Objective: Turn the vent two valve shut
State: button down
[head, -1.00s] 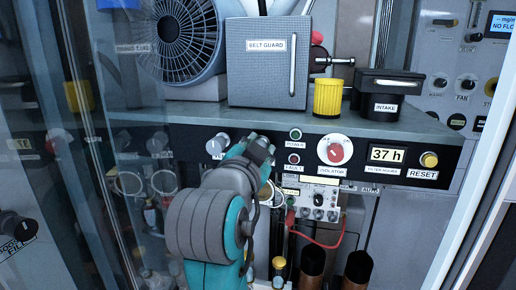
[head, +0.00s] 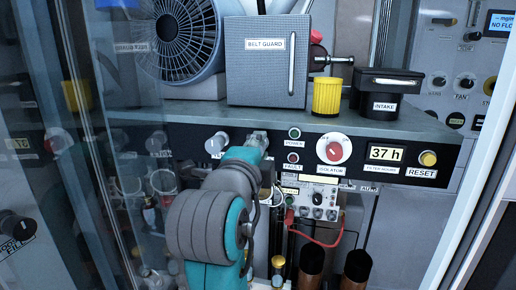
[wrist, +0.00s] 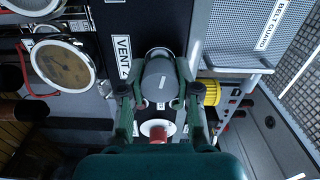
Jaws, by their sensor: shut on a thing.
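The vent two valve is a grey round knob (wrist: 160,75) beside a white VENT 2 label (wrist: 122,60) in the wrist view. My gripper (wrist: 160,92) is shut on this knob, with one finger on each side. In the head view my gripper (head: 257,140) is at the front panel, left of the POWER and FAULT lamps.
Another grey knob (head: 216,144) is just left of my gripper. The red and white isolator dial (head: 334,149) is to the right. The belt guard (head: 266,60) and yellow cylinder (head: 327,97) stand on the shelf above. A gauge (wrist: 62,65) and a red cable (head: 325,242) are near.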

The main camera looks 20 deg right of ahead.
jog(key=m, duration=0.4)
jog(key=shift+f+m, duration=0.15)
jog(key=shift+m, duration=0.15)
jog(key=m, duration=0.3)
jog(key=shift+m, duration=0.3)
jog(key=m, duration=0.3)
jog(key=shift+f+m, duration=0.1)
jog(key=shift+m, duration=0.2)
jog(key=shift+w+a+m, duration=0.1)
jog(key=shift+m, duration=1.7)
jog(key=c, duration=0.8)
grip_release()
jog(key=v, duration=1.2)
